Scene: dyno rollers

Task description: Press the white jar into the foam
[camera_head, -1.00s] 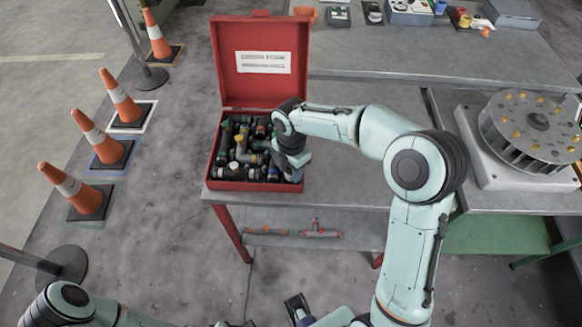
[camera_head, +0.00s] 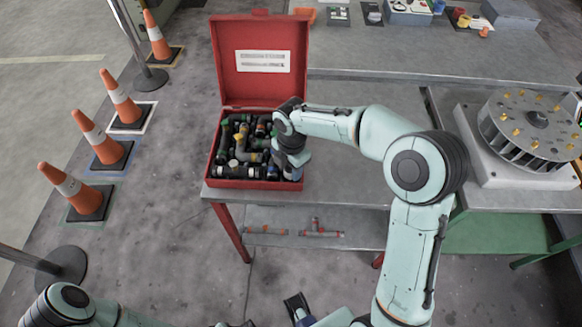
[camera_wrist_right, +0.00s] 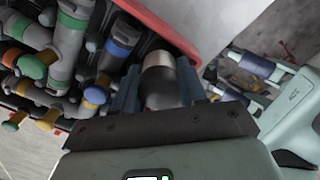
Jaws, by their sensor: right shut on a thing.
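The white jar (camera_wrist_right: 159,68) is between the fingers of my right gripper (camera_wrist_right: 163,88) in the right wrist view. Its pale top and grey lower part show; the fingers hide its sides. In the head view my right gripper (camera_head: 292,162) is low over the right front corner of the open red case (camera_head: 218,182), and the jar is mostly hidden. The dark foam (camera_wrist_right: 104,63) shows between fittings in the wrist view. I cannot tell how deep the jar sits. My left gripper (camera_head: 297,308) is away from the case at the bottom; its fingers look apart and empty.
Several pipe fittings (camera_head: 250,158) fill the case, close beside my right gripper. The case lid (camera_head: 263,85) stands up behind. A round wheel with gold pins (camera_head: 535,120) is at the right. The grey bench (camera_head: 345,185) is clear right of the case. Orange cones (camera_head: 80,190) stand left.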

